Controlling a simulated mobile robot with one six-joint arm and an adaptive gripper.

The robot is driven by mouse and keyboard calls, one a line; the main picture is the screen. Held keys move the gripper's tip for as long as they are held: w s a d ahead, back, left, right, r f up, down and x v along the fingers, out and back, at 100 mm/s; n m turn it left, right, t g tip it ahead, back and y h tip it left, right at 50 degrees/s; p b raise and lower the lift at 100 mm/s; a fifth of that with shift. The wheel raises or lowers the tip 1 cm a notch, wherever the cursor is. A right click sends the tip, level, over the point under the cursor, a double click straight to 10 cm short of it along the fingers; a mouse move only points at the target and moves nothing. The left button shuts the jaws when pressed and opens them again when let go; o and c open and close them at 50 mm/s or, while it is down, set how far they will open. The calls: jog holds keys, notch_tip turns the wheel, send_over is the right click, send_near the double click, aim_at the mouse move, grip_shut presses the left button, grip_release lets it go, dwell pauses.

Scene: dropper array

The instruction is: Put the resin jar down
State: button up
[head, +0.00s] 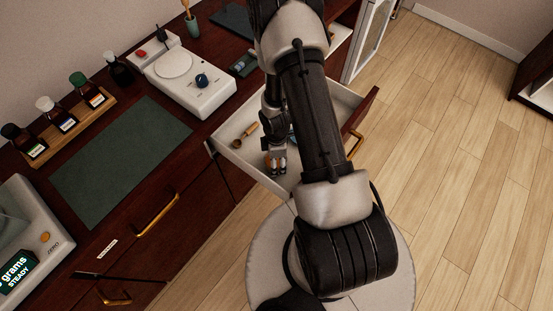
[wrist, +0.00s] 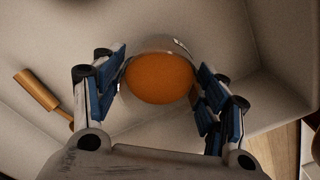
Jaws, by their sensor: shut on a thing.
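The resin jar shows in the wrist view as a round jar (wrist: 160,78) with an orange top face and a pale shiny rim. My gripper (wrist: 160,88) has its blue-padded fingers on either side of the jar and is shut on it. In the head view my gripper (head: 276,165) is down inside the open drawer (head: 231,152), and my arm hides part of the drawer. The jar is mostly hidden there. I cannot tell whether its base touches the drawer floor.
A small brown-handled tool (head: 245,133) lies in the drawer, left of the jar in the wrist view (wrist: 37,90). On the counter are a green mat (head: 120,148), a white hotplate-like device (head: 182,82), a bottle rack (head: 70,130) and a scale (head: 35,225). The mat is bare.

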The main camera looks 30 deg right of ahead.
jog(key=shift+f, duration=0.25)
jog(key=o, duration=1.2)
jog(key=shift+r, duration=0.2)
